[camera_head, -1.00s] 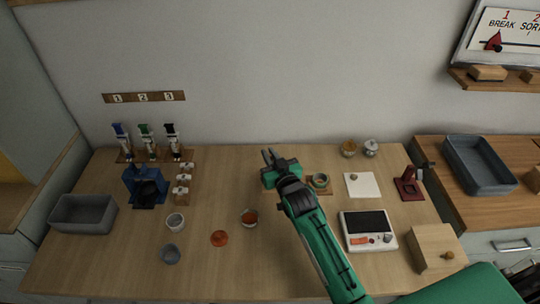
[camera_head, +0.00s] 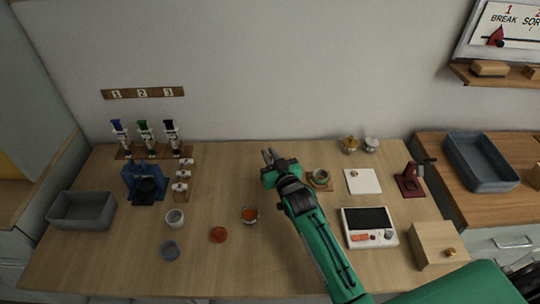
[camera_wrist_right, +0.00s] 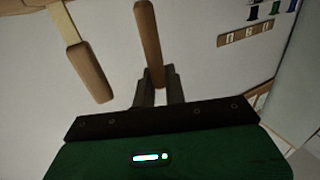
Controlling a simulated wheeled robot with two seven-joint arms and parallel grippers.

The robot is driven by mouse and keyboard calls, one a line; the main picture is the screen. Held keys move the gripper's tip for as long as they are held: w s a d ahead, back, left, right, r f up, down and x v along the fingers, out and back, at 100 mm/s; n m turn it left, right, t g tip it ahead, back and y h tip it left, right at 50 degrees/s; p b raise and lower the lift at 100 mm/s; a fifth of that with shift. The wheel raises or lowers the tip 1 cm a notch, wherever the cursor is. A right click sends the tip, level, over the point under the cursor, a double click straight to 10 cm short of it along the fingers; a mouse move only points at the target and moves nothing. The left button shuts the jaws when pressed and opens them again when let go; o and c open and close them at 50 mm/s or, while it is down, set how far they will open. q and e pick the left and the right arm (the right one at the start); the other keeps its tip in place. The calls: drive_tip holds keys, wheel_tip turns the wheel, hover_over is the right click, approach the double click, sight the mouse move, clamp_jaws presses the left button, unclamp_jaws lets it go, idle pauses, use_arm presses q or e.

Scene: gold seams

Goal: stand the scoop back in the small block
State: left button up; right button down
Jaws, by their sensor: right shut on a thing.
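My right gripper (camera_head: 268,156) is over the back middle of the table in the head view, its fingers pointing toward the wall. In the right wrist view the gripper (camera_wrist_right: 159,92) is shut on a wooden handle (camera_wrist_right: 149,40), which I take to be the scoop's. The scoop's bowl cannot be made out. I cannot pick out the small block in the head view; the gripper and arm may hide it. My left gripper is not in view.
A second wooden handle (camera_wrist_right: 90,72) is left of the held one in the wrist view. A wooden base with a round cup (camera_head: 320,178) is close right of my gripper.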

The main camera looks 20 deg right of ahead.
drive_tip(key=shift+f+b, duration=0.45)
drive_tip(key=shift+f, duration=0.4)
drive_tip(key=shift+f, duration=0.2)
idle(0.8)
drive_tip(key=c, duration=1.4)
unclamp_jaws()
drive_tip(key=shift+o, duration=0.2)
drive_tip(key=shift+s+d+p, duration=0.1)
drive_tip(key=shift+s+p, duration=0.55)
drive_tip(key=shift+s, duration=0.35)
drive_tip(key=s+p, duration=0.1)
drive_tip(key=s, duration=0.2)
drive_tip(key=shift+d, duration=0.15)
